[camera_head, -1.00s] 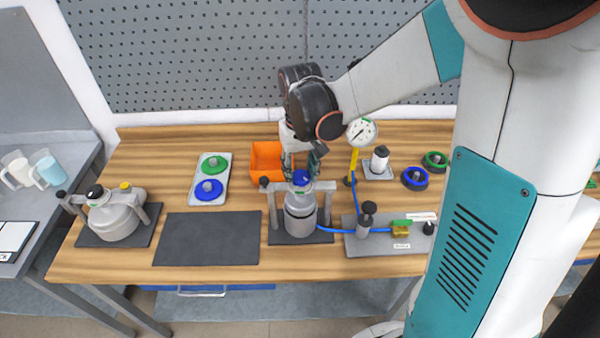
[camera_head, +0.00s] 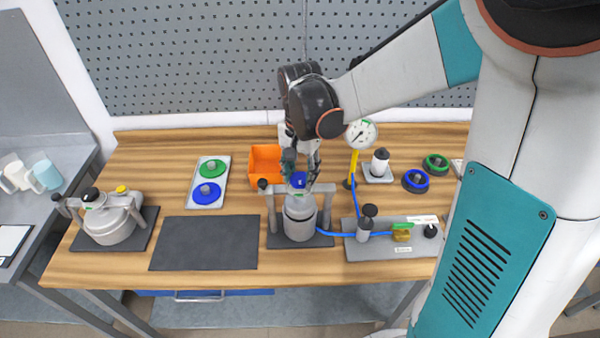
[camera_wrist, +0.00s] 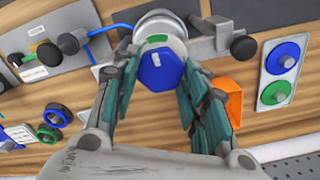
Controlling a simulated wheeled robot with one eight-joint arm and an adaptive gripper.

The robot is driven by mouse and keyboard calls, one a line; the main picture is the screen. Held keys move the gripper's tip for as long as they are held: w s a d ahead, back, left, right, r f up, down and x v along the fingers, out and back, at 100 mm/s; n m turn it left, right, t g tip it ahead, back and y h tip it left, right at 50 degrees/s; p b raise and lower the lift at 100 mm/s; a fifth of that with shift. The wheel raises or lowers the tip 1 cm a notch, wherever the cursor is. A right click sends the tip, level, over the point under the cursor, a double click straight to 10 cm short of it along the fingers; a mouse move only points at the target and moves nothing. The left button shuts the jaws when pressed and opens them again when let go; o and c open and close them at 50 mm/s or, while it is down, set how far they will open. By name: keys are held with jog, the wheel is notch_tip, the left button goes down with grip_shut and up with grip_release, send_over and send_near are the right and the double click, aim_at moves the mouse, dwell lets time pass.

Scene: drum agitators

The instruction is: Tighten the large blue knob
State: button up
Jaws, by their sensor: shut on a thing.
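The large blue knob (camera_head: 298,179) sits on top of the grey metal canister (camera_head: 300,221), which stands upright in a bracket with side arms. My gripper (camera_head: 301,173) reaches down from above and behind, with its fingers at the knob. In the wrist view, the blue knob (camera_wrist: 160,73) shows a flat many-sided face between my teal-padded fingers (camera_wrist: 162,62). The fingers are shut on its two sides. The canister's rounded end (camera_wrist: 160,24) shows beyond it. The exact contact at the fingertips is partly hidden.
An orange bin (camera_head: 266,164) stands close behind on the left. A pressure gauge (camera_head: 361,132) on a yellow stem and a valve plate (camera_head: 392,246) with a blue hose are at right. A tray of green and blue discs (camera_head: 207,183) and a dark mat (camera_head: 205,243) lie left.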

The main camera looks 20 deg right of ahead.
aim_at(300, 178)
jog(key=shift+r+m, duration=0.1)
jog(key=shift+m, duration=0.2)
jog(key=o, duration=1.1)
jog(key=shift+c, duration=0.2)
notch_tip(300, 178, up, 12)
jog(key=shift+s, duration=0.2)
